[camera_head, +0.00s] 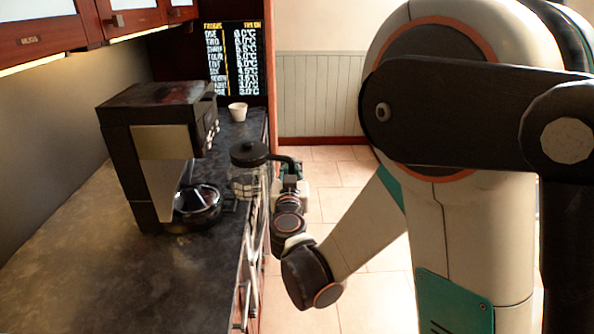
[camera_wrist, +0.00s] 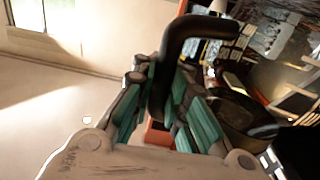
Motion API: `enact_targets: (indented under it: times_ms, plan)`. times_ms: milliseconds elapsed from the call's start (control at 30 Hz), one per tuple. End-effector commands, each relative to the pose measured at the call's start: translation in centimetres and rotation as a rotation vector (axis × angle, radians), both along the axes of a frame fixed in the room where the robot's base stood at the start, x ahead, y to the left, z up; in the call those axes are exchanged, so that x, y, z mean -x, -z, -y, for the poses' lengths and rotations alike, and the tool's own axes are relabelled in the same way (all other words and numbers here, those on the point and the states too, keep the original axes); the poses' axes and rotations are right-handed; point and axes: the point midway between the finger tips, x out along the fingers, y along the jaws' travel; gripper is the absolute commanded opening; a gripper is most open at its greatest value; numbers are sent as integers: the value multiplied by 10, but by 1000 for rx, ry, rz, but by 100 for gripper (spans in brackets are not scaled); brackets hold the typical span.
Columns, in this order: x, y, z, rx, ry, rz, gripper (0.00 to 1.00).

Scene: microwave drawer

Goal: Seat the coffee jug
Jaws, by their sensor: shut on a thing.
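The coffee jug (camera_head: 246,182) is clear glass with a black lid and black handle. It is upright beside the counter's right edge, to the right of the coffee machine (camera_head: 150,145) and apart from it. My gripper (camera_head: 287,180) is shut on the jug's handle from the right. In the wrist view my gripper's teal fingers (camera_wrist: 165,105) stand on both sides of the black handle (camera_wrist: 172,60). The machine has a dark round glossy part (camera_head: 197,206) at its base, under the overhang; I cannot tell exactly what it is.
A small white cup (camera_head: 238,111) stands farther back on the dark counter (camera_head: 85,255). A menu board (camera_head: 232,58) stands behind it. Wall cabinets (camera_head: 40,28) hang above the left side. Drawer fronts with handles (camera_head: 250,275) line the counter's right side. Tiled floor is open beyond.

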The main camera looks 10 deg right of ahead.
Motion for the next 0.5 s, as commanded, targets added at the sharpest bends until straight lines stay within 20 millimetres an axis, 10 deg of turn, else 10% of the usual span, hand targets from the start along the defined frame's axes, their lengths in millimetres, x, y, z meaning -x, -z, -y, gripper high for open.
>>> enact_targets:
  times_ms: [500]
  plan:
    - [-7, 5, -36, 0, -1, 0, 0]
